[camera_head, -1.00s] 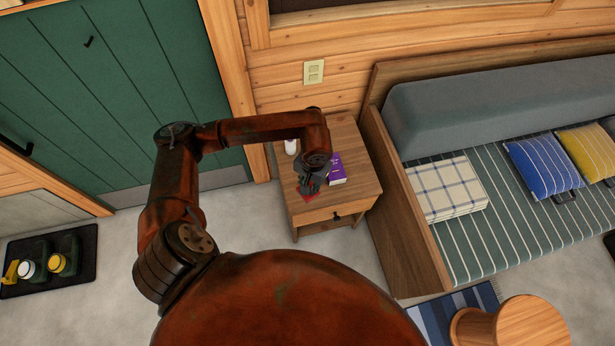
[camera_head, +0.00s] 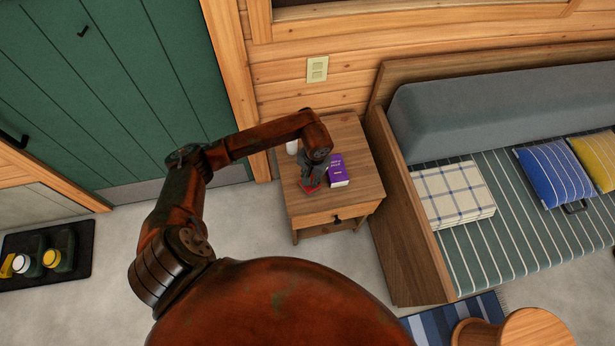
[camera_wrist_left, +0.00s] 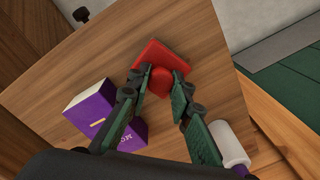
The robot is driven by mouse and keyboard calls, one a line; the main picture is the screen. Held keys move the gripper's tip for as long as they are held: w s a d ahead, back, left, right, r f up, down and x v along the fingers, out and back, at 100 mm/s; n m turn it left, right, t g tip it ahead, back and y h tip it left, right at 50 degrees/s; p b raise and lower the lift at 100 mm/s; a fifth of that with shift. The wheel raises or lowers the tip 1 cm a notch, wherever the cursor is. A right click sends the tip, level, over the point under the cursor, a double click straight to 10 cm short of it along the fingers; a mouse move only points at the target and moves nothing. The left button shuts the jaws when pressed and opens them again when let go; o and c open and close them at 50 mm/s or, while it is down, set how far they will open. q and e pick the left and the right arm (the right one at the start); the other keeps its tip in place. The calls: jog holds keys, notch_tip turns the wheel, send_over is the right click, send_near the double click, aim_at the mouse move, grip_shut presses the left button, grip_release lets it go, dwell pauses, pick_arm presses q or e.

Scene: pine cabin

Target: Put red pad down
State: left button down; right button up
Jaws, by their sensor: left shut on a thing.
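The red pad (camera_head: 309,187) is at the front left part of the wooden nightstand top (camera_head: 361,167). My right gripper is not in view.
A purple book or box (camera_head: 337,171) lies right of the pad. A white bottle (camera_head: 292,146) stands behind it, partly hidden by my arm. The nightstand's right side is clear. A bench with cushions (camera_head: 480,220) stands to the right, a green door (camera_head: 110,90) to the left.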

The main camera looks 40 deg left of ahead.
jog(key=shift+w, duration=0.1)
pick_arm(q)
jog(key=shift+f, duration=0.15)
jog(key=c, duration=1.7)
grip_release()
jog(key=shift+c, duration=0.2)
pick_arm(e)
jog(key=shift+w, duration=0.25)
pick_arm(q)
jog(key=shift+r, duration=0.2)
notch_tip(320, 180, up, 12)
jog(key=p, duration=0.2)
jog(key=shift+d+p, duration=0.3)
jog(key=shift+d, duration=0.05)
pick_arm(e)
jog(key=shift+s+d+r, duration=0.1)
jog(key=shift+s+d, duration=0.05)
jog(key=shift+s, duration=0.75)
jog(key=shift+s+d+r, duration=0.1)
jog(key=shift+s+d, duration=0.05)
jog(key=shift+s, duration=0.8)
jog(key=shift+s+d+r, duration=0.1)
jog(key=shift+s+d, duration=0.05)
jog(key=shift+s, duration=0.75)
